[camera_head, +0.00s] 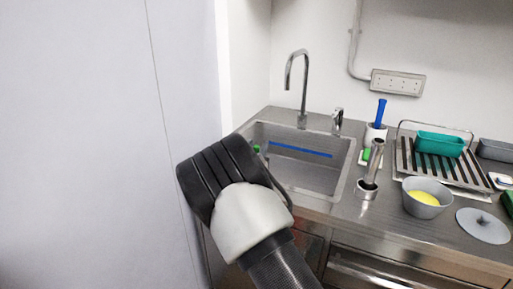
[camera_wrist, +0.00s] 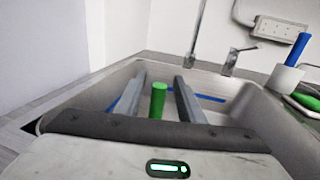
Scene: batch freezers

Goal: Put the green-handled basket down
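My gripper (camera_wrist: 160,88) reaches over the sink (camera_head: 345,170), its two grey fingers apart. The green handle (camera_wrist: 157,101) stands between the fingers, with a narrow gap visible on each side. A small green piece, likely the same handle, also shows beside my wrist in the head view (camera_head: 257,149). The basket's body cannot be made out; my gripper and wrist hide that part of the sink. Whether the basket rests on anything cannot be seen.
A blue strip (camera_head: 300,149) lies along the sink's back. A tap (camera_head: 303,90) rises behind it. Right of the sink are a metal cylinder (camera_head: 373,165), a blue-handled tool (camera_head: 380,112), a drying rack (camera_head: 406,153) and a bowl (camera_head: 415,206). A pale wall panel (camera_head: 80,140) stands left.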

